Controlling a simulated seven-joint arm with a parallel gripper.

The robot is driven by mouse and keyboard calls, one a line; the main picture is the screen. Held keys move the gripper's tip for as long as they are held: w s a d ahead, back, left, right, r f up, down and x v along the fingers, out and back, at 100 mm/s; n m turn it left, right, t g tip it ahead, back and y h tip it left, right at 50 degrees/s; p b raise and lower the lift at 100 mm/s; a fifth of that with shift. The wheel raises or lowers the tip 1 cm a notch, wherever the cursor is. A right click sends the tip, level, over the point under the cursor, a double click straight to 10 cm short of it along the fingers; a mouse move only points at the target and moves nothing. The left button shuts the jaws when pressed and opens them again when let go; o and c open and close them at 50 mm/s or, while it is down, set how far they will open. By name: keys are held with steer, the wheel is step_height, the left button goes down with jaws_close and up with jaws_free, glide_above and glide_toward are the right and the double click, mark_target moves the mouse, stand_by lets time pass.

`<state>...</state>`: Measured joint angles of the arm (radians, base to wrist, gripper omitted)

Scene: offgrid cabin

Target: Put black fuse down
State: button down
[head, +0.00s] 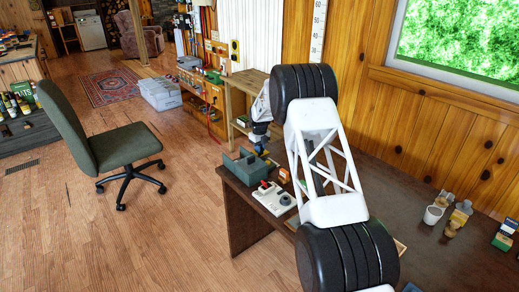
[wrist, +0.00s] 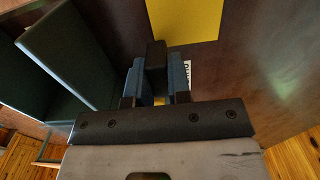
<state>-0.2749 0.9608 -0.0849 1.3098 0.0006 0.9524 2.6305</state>
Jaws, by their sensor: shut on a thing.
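The black fuse (wrist: 156,58) is a small dark block between the fingers of my gripper (wrist: 156,85) in the wrist view. My gripper is shut on it, with a blue finger on each side. In the head view my gripper (head: 261,150) is small and partly behind my arm, at the far left end of the dark desk (head: 400,200), close to a grey-green open box (head: 240,170). The fuse cannot be made out there. In the wrist view a dark green panel (wrist: 70,55) stands to the left of the fingers, and a flat yellow thing (wrist: 185,18) lies beyond the fuse.
A white device with a red knob (head: 272,198) sits on the desk near the box, with small items beside it. A white mug (head: 432,215) and small bottles stand at the desk's right. A green office chair (head: 120,145) is on the floor to the left. The desk's middle looks clear.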

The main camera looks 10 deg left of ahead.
steer(key=shift+f, duration=0.15)
steer(key=c, duration=1.1)
jaws_free()
steer(key=shift+o, duration=0.2)
step_height(320, 180, up, 12)
steer(key=shift+r, duration=0.2)
